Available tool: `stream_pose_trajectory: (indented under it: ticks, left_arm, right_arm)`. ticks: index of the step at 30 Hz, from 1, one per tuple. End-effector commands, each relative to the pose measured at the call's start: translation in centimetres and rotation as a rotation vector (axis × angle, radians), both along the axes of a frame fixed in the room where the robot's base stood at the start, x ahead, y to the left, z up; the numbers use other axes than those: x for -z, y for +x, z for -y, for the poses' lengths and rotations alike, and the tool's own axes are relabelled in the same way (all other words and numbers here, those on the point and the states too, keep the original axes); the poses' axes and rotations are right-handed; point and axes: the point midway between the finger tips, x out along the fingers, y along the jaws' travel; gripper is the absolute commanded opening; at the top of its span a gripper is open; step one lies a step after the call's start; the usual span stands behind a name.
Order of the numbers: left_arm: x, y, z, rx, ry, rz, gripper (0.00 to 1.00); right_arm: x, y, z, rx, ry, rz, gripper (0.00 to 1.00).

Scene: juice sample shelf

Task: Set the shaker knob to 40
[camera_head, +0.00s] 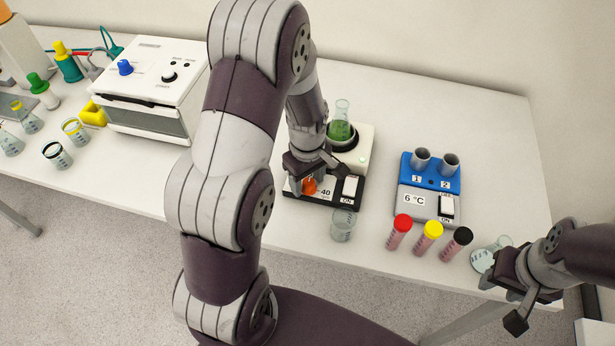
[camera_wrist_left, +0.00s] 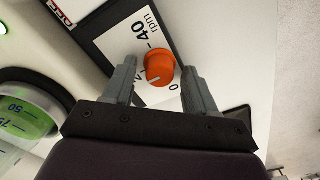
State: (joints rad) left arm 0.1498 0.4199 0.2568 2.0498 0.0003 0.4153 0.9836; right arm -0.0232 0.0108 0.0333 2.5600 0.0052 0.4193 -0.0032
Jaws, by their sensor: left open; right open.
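The shaker (camera_head: 362,148) is a white and black unit in the middle of the table, with a flask of green liquid (camera_head: 340,130) on top. Contact cannot be told. My right gripper (camera_head: 507,294) is open and empty near the table's right front edge.
A white rocker switch (camera_head: 350,187) marked ON sits beside the knob. An empty beaker (camera_head: 343,224) stands in front of the shaker. A blue 6 °C block (camera_head: 405,175) and red, yellow and black capped tubes (camera_head: 428,236) are to the right. A white device (camera_head: 155,75) is left.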

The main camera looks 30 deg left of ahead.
Motion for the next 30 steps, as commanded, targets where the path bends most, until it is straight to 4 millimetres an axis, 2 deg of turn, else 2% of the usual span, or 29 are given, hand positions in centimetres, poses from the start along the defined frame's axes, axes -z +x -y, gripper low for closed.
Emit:
stream_pose_trajectory:
  ticks: [5, 6, 11, 21, 30]
  left_arm:
    - [0.0, 0.0, 0.0, 0.001, 0.000, 0.001, 0.57]
    - [0.0, 0.0, 0.0, 0.001, 0.000, 0.001, 0.53]
    - [0.0, 0.0, 0.0, 0.001, 0.000, 0.000, 0.01]
    - [-0.1, 0.0, 0.0, 0.036, 0.000, 0.001, 0.01]
    - [-0.2, 0.1, 0.0, 0.226, 0.000, 0.001, 0.01]
  right_arm:
    - [0.0, 0.0, 0.0, 0.000, 0.000, 0.000, 0.43]
    - [0.0, 0.0, 0.0, 0.000, 0.000, 0.000, 0.43]
    - [0.0, 0.0, 0.0, 0.000, 0.000, 0.000, 0.43]
    - [-0.2, 0.0, 0.0, 0.000, 0.000, 0.000, 0.43]
    - [-1.1, 0.0, 0.0, 0.000, 0.000, 0.000, 0.43]
